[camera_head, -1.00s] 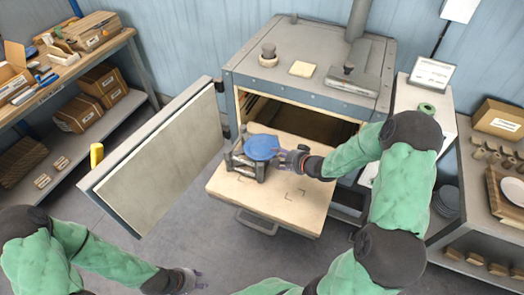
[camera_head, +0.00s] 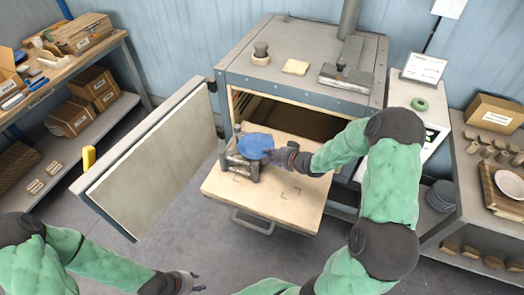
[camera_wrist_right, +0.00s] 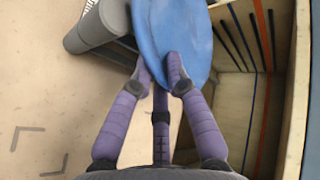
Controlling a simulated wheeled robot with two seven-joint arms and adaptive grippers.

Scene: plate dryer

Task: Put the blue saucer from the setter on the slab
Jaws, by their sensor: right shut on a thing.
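The blue saucer (camera_head: 254,146) is at the grey setter (camera_head: 236,160), which stands on the left part of the pale slab (camera_head: 268,201). My right gripper (camera_head: 272,156) is shut on the saucer's near right rim. The right wrist view shows the saucer (camera_wrist_right: 178,30) with the fingers (camera_wrist_right: 160,72) closed at its edge. Part of the setter (camera_wrist_right: 98,28) shows beside it there. I cannot tell whether the saucer still touches the setter. My left gripper (camera_head: 192,282) is low at the front left, away from the slab, and its fingers are too small to read.
The kiln-like dryer (camera_head: 300,95) stands behind the slab with its door (camera_head: 155,160) swung open to the left. Corner marks (camera_head: 290,190) show on the clear right part of the slab. Shelves stand on both sides.

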